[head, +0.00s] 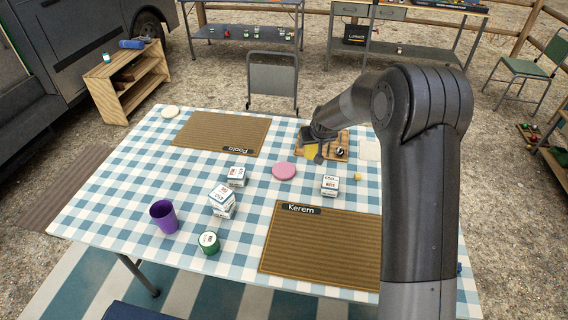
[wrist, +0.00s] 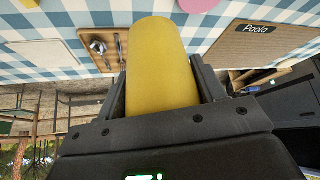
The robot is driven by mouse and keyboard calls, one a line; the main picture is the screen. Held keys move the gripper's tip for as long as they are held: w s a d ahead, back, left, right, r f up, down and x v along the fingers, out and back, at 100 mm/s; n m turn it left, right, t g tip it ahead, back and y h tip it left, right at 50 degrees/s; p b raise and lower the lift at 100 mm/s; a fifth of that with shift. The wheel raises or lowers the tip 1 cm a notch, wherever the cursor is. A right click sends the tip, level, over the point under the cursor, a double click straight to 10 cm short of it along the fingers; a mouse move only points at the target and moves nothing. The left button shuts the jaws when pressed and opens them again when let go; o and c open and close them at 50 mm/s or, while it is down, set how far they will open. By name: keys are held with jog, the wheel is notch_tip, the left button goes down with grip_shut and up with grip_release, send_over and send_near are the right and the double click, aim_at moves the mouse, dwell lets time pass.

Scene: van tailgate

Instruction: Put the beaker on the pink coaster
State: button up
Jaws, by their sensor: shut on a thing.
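My gripper (head: 317,145) is shut on a yellow beaker (wrist: 160,65), seen large between the fingers in the wrist view. In the head view only a small part of the yellow beaker (head: 312,153) shows under the gripper, over the near-left part of a wooden board. Whether it touches the board cannot be told. The pink coaster (head: 284,171) lies bare on the checked tablecloth, to the left of and nearer than the gripper. Its edge shows at the top of the wrist view (wrist: 194,3).
The wooden board (head: 330,153) carries small metal items. White boxes (head: 330,185) (head: 236,176) (head: 222,201) stand around the coaster. A purple cup (head: 163,217), a green tin (head: 209,242) and two brown mats, Paola (head: 220,130) and Kerem (head: 320,245), are on the table. A small yellow item (head: 357,176) lies at right.

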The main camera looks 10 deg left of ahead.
jog(key=shift+w+a+f, duration=0.25)
jog(key=shift+a+f, duration=1.45)
jog(key=shift+w+a+f, duration=0.2)
jog(key=shift+a+f, duration=1.5)
jog(key=shift+w+a+f, duration=0.25)
jog(key=shift+a+f, duration=1.45)
jog(key=shift+f, duration=0.1)
jog(key=o, duration=1)
